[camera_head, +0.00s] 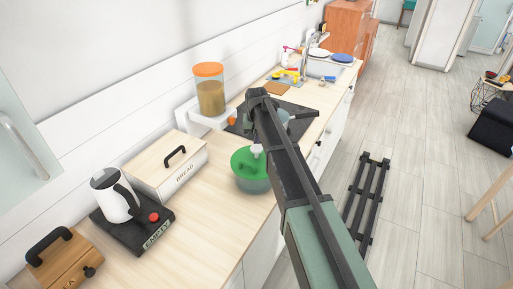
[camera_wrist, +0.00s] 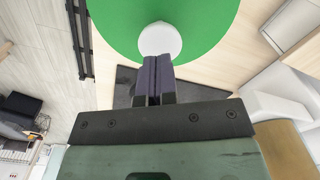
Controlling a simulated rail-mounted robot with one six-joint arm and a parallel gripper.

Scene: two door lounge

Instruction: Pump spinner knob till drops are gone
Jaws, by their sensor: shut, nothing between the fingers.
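The salad spinner has a green lid (camera_head: 245,160) with a white spinner knob (camera_head: 256,149) on top, and it stands on the wooden counter. The bowl below the lid (camera_head: 252,184) looks greenish; no drops can be made out. In the wrist view the white knob (camera_wrist: 160,40) sits on the green lid (camera_wrist: 205,22). My gripper (camera_wrist: 153,58) is shut and empty, its dark fingertips just beside or over the knob's near edge; I cannot tell whether they touch it. In the head view my arm hides the fingers and the right side of the spinner.
A bread box (camera_head: 165,172), a white kettle (camera_head: 114,195) on a black base marked EMPTY, and a wooden box (camera_head: 62,262) stand left on the counter. An orange-lidded jar (camera_head: 210,92) and a dark cooktop (camera_head: 240,126) lie behind. A dark slatted rack (camera_head: 364,205) is on the floor.

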